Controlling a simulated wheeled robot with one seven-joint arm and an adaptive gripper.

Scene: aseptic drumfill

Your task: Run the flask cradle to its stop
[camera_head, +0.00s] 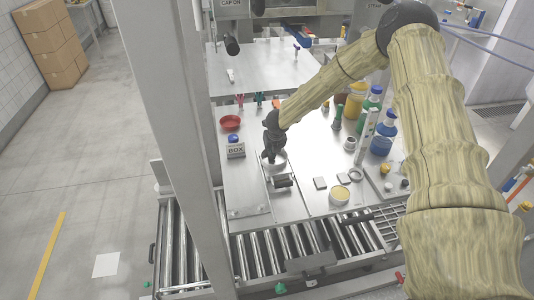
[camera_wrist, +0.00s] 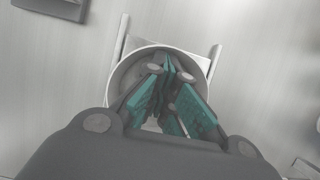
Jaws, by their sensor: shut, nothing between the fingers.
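What looks like the flask cradle is a round, pale-rimmed cup between two short rails on the steel worktop. It shows in the wrist view (camera_wrist: 122,76) and, partly hidden by my gripper, in the head view (camera_head: 281,158). My gripper (camera_head: 271,155) points down at it, and in the wrist view its teal-padded fingers (camera_wrist: 172,72) come together over the cup's inside. The fingers are shut with nothing between them. I cannot tell whether they touch the cup's wall. A dark block (camera_head: 283,181) sits on the worktop just in front of the cradle.
A yellow-filled dish (camera_head: 340,194) is at front right. A roller conveyor (camera_head: 260,255) runs along the front.

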